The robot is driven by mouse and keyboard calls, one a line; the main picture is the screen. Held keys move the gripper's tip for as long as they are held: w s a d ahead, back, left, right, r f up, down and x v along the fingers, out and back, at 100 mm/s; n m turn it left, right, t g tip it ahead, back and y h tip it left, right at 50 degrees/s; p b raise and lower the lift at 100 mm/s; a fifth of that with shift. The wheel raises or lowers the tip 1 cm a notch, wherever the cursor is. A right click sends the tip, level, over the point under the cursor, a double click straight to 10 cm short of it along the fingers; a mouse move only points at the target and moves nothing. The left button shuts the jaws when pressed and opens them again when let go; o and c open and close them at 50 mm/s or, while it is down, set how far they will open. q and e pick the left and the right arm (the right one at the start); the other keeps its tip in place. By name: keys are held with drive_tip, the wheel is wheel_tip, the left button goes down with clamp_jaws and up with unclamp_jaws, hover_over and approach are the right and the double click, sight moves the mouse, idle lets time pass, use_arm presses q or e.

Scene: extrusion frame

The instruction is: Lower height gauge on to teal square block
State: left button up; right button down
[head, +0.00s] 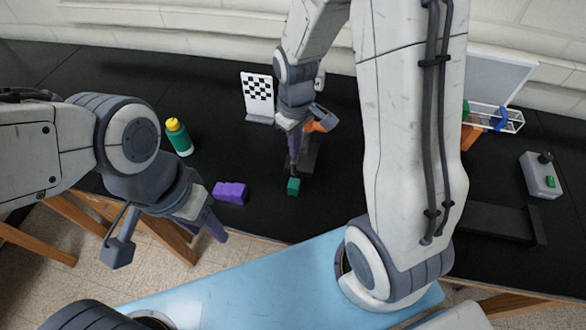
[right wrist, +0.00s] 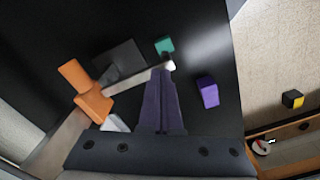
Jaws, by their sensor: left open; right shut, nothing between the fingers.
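The teal square block (head: 293,187) sits on the black table, and it also shows in the right wrist view (right wrist: 164,45). The height gauge has an orange slider (head: 325,122) and a dark base behind the block, partly hidden by my right arm. In the right wrist view, the orange slider (right wrist: 88,95) carries a pale metal arm (right wrist: 130,76) reaching toward the block. My right gripper (right wrist: 170,70) is shut and empty, its tips at that arm's end; contact is unclear. In the head view it (head: 293,170) points down just behind the block. My left gripper (head: 215,222) is open and empty near the front edge.
A purple block (head: 230,192) lies left of the teal block. A green bottle with a yellow cap (head: 179,137) and a checkered board (head: 257,92) stand farther back. A grey control box (head: 541,176) is at the right.

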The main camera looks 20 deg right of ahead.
sight(295, 161)
drive_tip(key=shift+f+b, duration=2.25)
drive_tip(key=shift+f, duration=0.9)
drive_tip(key=shift+r, duration=0.1)
wheel_tip(295, 161, up, 8)
drive_tip(key=p, duration=0.7)
